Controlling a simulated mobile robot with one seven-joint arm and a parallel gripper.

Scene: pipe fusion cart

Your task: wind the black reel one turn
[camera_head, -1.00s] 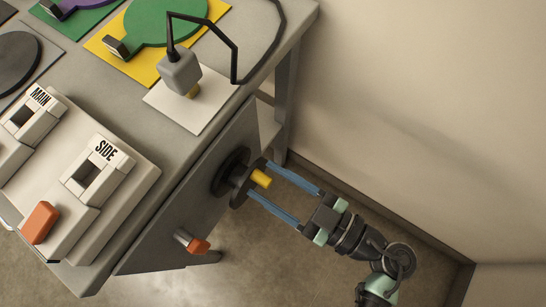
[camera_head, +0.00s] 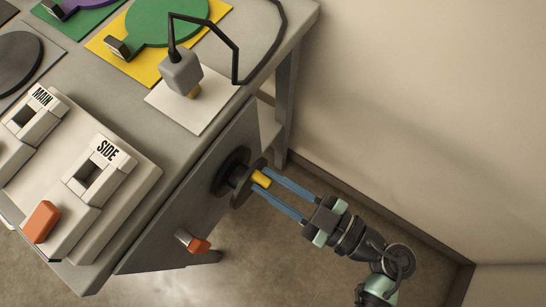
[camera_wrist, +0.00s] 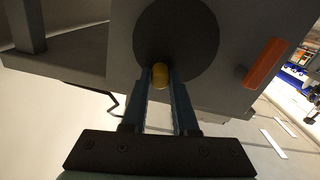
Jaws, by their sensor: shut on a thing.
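The black reel (camera_head: 236,176) is mounted on the grey side panel of the cart, with a yellow knob (camera_head: 261,179) sticking out from its face. In the wrist view the reel (camera_wrist: 176,30) is a dark disc and the yellow knob (camera_wrist: 160,75) sits near its lower edge. My gripper (camera_head: 266,185) reaches in from the lower right with its two blue fingers shut on the yellow knob. In the wrist view the fingertips (camera_wrist: 160,80) are on either side of the knob.
An orange-tipped lever (camera_head: 199,245) juts from the same panel below the reel; it shows at the right in the wrist view (camera_wrist: 266,63). The cart top (camera_head: 235,85) holds MAIN and SIDE switch boxes (camera_head: 92,180) and a grey block with a black cable (camera_head: 181,72). A wall stands at right.

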